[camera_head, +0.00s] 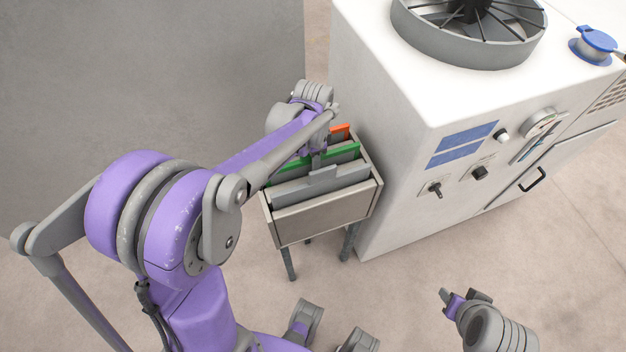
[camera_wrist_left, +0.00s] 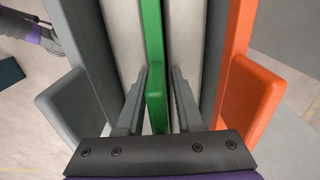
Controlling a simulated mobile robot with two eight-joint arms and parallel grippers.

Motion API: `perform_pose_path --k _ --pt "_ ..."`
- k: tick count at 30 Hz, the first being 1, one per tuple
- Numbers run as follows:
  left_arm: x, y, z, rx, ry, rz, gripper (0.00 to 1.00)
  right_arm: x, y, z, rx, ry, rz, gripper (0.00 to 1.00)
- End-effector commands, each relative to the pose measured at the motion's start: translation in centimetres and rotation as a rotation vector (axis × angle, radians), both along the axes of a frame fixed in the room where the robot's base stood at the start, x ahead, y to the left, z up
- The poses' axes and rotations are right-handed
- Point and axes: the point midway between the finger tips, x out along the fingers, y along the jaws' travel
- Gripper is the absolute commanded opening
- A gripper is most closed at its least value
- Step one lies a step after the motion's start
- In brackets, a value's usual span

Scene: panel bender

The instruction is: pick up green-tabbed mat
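The green-tabbed mat (camera_head: 347,153) stands upright in a grey box stand (camera_head: 326,216), between a grey-tabbed mat (camera_head: 322,184) and an orange-tabbed mat (camera_head: 340,131). My left gripper (camera_head: 318,155) is above the stand. In the left wrist view, the open fingers of my left gripper (camera_wrist_left: 161,85) lie on either side of the green tab (camera_wrist_left: 156,105), with narrow gaps beside it. The grey tab (camera_wrist_left: 75,112) is to the left and the orange tab (camera_wrist_left: 248,92) to the right. My right gripper (camera_head: 462,296) is low at the lower right, empty, its fingers apart.
A large white machine (camera_head: 400,150) with knobs and a round fan (camera_head: 470,30) stands close to the right of the stand. A grey panel (camera_head: 150,70) fills the upper left. The floor (camera_head: 400,270) between the stand and my right gripper is clear.

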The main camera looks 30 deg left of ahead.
Motion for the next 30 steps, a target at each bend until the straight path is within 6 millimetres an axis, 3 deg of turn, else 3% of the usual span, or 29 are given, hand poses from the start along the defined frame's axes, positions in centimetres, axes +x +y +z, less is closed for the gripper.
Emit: perform_pose_path --k 1,5,6,30 --pt "-0.01 0.01 0.01 0.0 0.0 0.0 0.25 0.0 0.0 0.0 0.0 0.0 0.0 0.45" --pt "-0.01 0.01 0.02 0.0 0.0 0.0 0.01 0.0 0.0 0.0 0.0 0.0 0.0 0.45" --pt "-0.01 0.01 0.02 0.0 0.0 0.0 0.0 0.0 0.0 0.0 0.0 0.0 0.0 0.45" --pt "0.0 0.01 0.03 0.0 0.0 0.0 0.0 0.0 0.0 0.0 0.0 0.0 0.0 0.45"
